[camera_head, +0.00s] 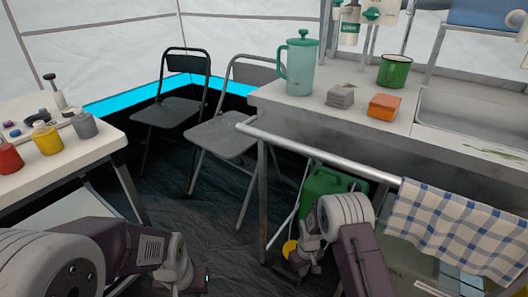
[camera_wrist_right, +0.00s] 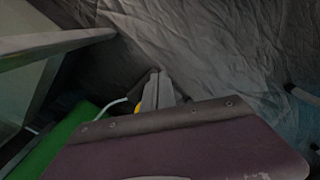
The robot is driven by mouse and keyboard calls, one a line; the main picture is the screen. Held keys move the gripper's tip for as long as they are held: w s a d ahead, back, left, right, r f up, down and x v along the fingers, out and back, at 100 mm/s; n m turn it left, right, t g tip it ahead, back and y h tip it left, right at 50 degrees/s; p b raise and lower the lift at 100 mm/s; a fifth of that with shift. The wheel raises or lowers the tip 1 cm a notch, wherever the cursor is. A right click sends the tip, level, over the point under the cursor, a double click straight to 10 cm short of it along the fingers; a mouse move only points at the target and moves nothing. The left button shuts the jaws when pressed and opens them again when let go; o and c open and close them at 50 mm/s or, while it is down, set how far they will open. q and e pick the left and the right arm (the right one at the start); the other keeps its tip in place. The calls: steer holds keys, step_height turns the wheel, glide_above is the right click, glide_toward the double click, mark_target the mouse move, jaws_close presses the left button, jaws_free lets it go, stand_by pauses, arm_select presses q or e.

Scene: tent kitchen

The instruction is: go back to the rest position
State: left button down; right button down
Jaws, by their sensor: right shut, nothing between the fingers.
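My right gripper (camera_head: 303,262) hangs low in front of the counter, beside a green jerrycan, in the head view. In the right wrist view my right gripper (camera_wrist_right: 157,92) has its fingers together with nothing between them, over the dark floor cloth. My left arm comes in from the lower left of the head view. Its wrist end (camera_head: 180,272) is low over the floor, near the bottom edge. Its fingers cannot be made out.
The counter (camera_head: 270,92) at right holds a teal jug (camera_head: 300,65), green mug (camera_head: 394,70), grey block (camera_head: 341,96) and orange block (camera_head: 384,106). A checked towel (camera_head: 445,228) hangs from its rail. The jerrycan (camera_head: 322,186) stands below. Bottles stand on the left table (camera_head: 85,150). Two chairs (camera_head: 172,110) are behind.

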steer(key=s+d+r+m+t+p, duration=0.1)
steer(key=s+d+r+m, duration=0.15)
steer(key=s+r, duration=0.75)
steer(key=s+d+r+m+p, duration=0.1)
steer(key=s+d+r+m, duration=0.15)
steer(key=s+r, duration=0.75)
step_height(320, 180, up, 49)
steer(key=w+a+p, duration=0.1)
steer(key=w+p, duration=0.1)
steer(key=p, duration=4.4)
steer(key=shift+w+f, duration=0.2)
steer(key=shift+w, duration=0.05)
